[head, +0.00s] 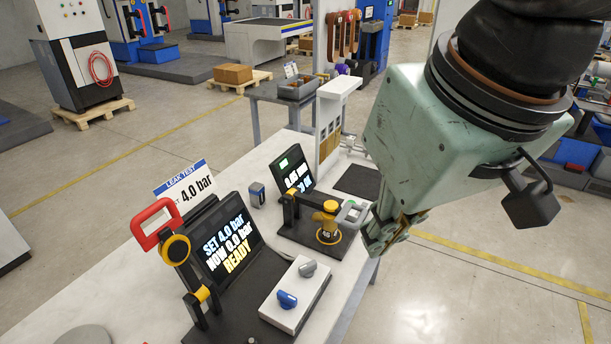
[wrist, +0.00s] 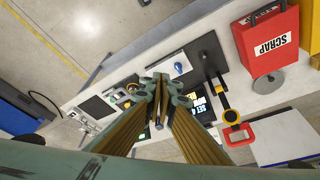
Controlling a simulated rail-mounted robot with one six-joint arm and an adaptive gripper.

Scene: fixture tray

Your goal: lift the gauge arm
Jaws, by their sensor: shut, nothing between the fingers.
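The gauge arm (head: 350,213), as I take it, ends in a grey loop handle at the gauge station. A yellow round part (head: 328,222) sits just left of the handle over the black base. A small screen with a green patch (head: 296,172) stands behind. My gripper (head: 382,236) is shut and empty, just right of the grey handle and apart from it in the picture; exact depth is hard to judge. In the wrist view my gripper (wrist: 158,88) covers part of this station, and the handle cannot be made out clearly there.
The leak test station stands nearer, with a red-handled lever (head: 155,224) and a screen (head: 228,245) reading READY. A white block (head: 296,296) carries a blue and a grey knob. A red SCRAP bin (wrist: 268,42) stands on the white bench (head: 120,318). Floor right of the bench is clear.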

